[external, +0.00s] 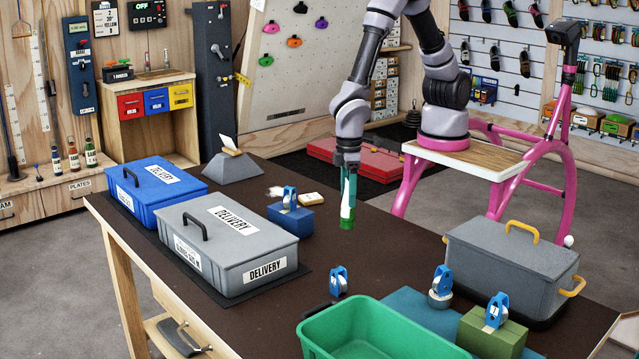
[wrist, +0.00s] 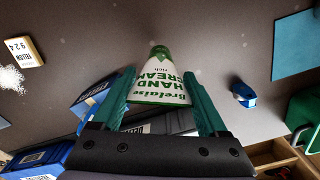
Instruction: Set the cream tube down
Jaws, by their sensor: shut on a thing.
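The cream tube (external: 347,200) is white with a green cap and green lettering. It hangs cap down below my gripper (external: 349,172), above the dark table top (external: 390,240). In the wrist view the tube (wrist: 161,80) reads "hand cream" and sits between the two teal fingers of my gripper (wrist: 165,95). The gripper is shut on it. In the external view the cap seems to be near the table, but I cannot tell whether it touches.
A grey delivery box (external: 235,240) and a blue one (external: 155,190) stand left. A blue block with a pulley (external: 290,215) is nearby. A green bin (external: 380,330), a loose pulley (external: 338,281) and a grey case (external: 510,265) stand front and right. Table around the tube is clear.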

